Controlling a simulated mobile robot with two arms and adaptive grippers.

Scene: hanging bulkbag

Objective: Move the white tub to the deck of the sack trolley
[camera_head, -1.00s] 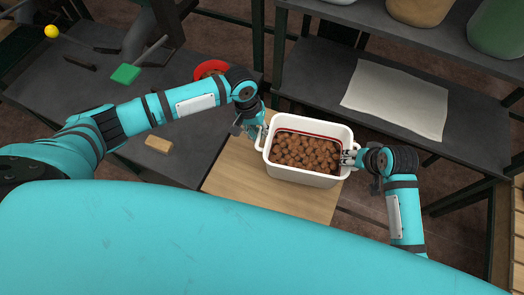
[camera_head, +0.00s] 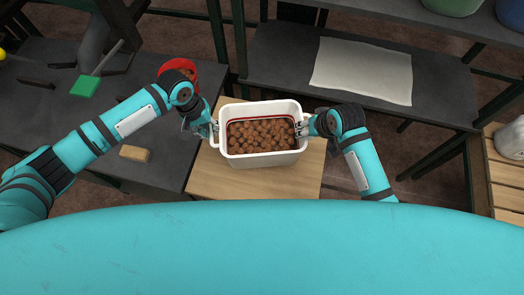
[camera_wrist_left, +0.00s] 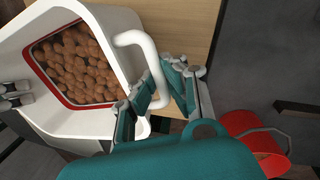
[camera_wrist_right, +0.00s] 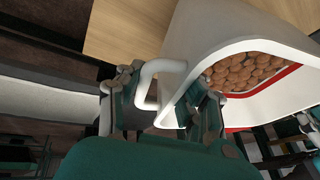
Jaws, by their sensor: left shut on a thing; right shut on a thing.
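The white tub (camera_head: 262,162) is full of brown round pieces and has a red line inside its rim. It is level, over or on a light wooden surface (camera_head: 205,180); I cannot tell whether it touches. My left gripper (camera_head: 211,131) is shut on the tub's left handle, which also shows in the left wrist view (camera_wrist_left: 150,62). My right gripper (camera_head: 301,129) is shut on the right handle, seen in the right wrist view (camera_wrist_right: 147,82). I cannot make out the sack trolley for certain.
A dark bench at the left holds a green brush (camera_head: 86,86), a tan block (camera_head: 134,153) and a red bucket (camera_head: 190,70). A dark shelf with a pale sheet (camera_head: 362,70) stands behind. A slatted wooden pallet (camera_head: 484,170) is at the right.

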